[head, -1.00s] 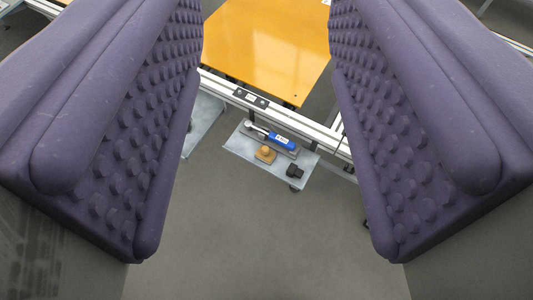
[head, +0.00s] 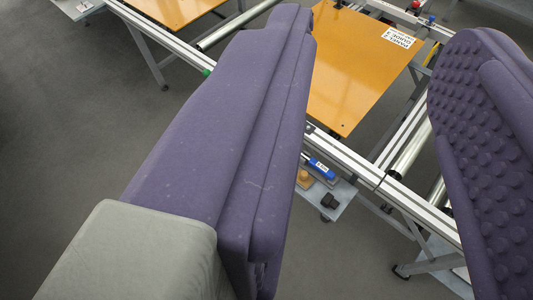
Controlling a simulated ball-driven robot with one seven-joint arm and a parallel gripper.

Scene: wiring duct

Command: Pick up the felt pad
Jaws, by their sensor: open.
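No piece is clearly recognisable as the felt pad. On a small pale shelf (head: 345,193) below the conveyor frame lie a small tan piece (head: 304,178), a black block (head: 330,202) and a blue-handled tool (head: 321,168). The tan piece may be the pad, but it is too small to tell. My gripper (head: 375,55) is open, with two large purple fingers and studded inner faces. Nothing shows between them but the distant scene. The left finger hides the shelf's left part. The gripper is well apart from the shelf.
An orange panel (head: 360,75) with a white label lies on the metal frame behind the shelf. An aluminium rail (head: 360,168) runs just above the shelf. Rollers (head: 410,150) and frame legs stand at the right. Grey floor (head: 355,255) is clear in front.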

